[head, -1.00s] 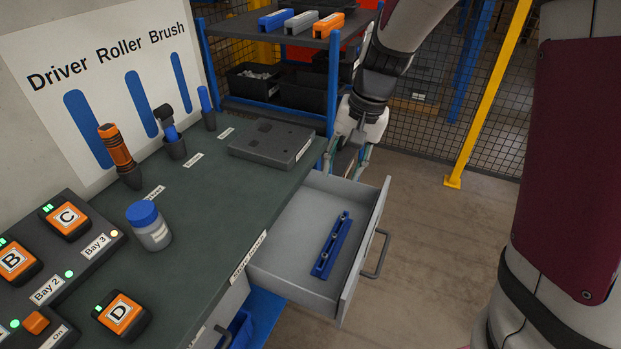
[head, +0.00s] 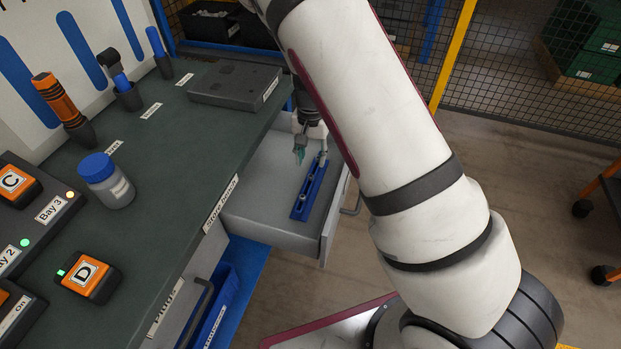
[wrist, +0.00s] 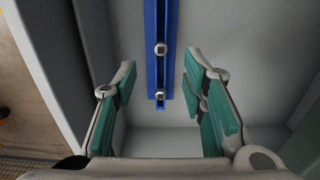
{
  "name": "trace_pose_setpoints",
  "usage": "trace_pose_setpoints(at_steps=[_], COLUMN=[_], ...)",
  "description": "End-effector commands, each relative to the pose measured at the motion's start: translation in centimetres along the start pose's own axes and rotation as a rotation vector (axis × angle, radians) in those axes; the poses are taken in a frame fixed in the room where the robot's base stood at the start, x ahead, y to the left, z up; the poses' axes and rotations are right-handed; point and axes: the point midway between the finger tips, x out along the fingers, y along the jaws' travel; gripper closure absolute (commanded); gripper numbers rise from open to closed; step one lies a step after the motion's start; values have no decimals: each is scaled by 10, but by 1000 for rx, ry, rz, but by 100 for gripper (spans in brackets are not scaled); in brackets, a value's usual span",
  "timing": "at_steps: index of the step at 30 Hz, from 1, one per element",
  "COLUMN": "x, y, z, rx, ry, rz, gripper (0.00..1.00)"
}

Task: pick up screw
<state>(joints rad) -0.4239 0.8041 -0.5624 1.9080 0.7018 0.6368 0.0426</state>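A blue rail (head: 309,188) lies in the open grey drawer, and it also shows in the wrist view (wrist: 161,20). Small silver screws stand on the rail. In the wrist view, one screw (wrist: 161,48) is farther along the rail, and another screw (wrist: 160,95) is near its end. My gripper (head: 310,150) is low over the far end of the drawer. In the wrist view, my gripper (wrist: 159,62) is open, with a green-padded finger on each side of the rail and nothing held between them. My arm hides part of the drawer's right side in the head view.
The drawer (head: 262,222) has raised walls around the rail. The workbench (head: 170,175) stands to its left with a grey case (head: 232,85), a blue-lidded jar (head: 107,180) and upright tools. A mesh fence (head: 500,90) stands behind. Floor is open to the right.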

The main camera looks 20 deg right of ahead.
Motion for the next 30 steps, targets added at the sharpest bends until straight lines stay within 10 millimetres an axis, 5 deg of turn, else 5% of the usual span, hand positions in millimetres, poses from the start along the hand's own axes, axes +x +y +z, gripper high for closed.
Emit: trace_pose_setpoints(at_steps=[18, 27, 30], x=[66, 71, 71], y=[-1, -1, -1], z=[0, 0, 0], rx=[1, 0, 0], ry=[1, 1, 1], rz=[0, -1, -1], gripper=[62, 62, 80])
